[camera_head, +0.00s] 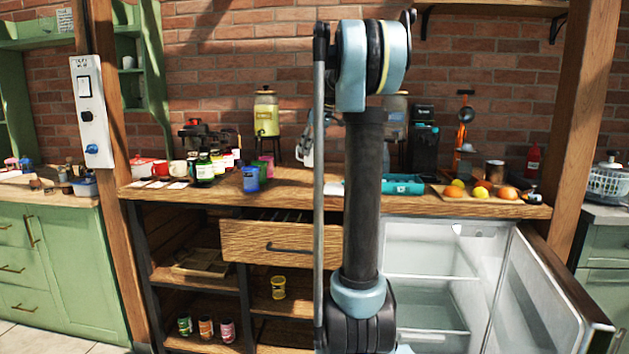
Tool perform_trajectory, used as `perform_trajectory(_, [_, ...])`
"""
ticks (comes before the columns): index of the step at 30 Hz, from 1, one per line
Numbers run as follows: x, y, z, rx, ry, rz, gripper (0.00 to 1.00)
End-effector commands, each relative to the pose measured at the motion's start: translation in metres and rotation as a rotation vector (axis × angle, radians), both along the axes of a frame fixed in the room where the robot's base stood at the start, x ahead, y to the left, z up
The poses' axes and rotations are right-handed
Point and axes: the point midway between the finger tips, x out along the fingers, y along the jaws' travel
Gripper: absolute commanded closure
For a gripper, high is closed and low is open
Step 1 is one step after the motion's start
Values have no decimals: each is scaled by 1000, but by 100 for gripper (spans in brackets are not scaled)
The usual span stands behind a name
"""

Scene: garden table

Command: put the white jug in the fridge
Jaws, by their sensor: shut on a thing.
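A whitish jug-like thing (306,146) shows just left of my upright arm, in front of the brick wall above the worktop. A thin vertical rod of my arm crosses it, so it is partly hidden. Small dark parts of my gripper (327,118) show at its upper right. The gripper appears shut on this white jug, though the contact is mostly hidden behind my arm. The fridge (432,262) is at the lower right under the worktop. Its door (545,300) stands open to the right, and its pale inside with a clear drawer is visible.
The wooden worktop (290,190) carries bottles, cups and a drink dispenser (266,113) on the left. A drawer (270,247) stands partly open left of my arm.

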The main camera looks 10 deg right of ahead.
Motion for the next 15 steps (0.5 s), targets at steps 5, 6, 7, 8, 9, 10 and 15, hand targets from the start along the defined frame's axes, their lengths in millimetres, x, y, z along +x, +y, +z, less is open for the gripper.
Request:
perform_trajectory(5, [0,0,-27,0,0,1,83])
perform_trajectory(6, [0,0,-32,0,0,1,83])
perform_trajectory(7, [0,0,-35,0,0,1,83])
perform_trajectory(8, [0,0,-38,0,0,1,83])
perform_trajectory(9, [0,0,-40,0,0,1,83])
perform_trajectory(10, [0,0,-41,0,0,1,83])
perform_trajectory(15, [0,0,-49,0,0,2,83])
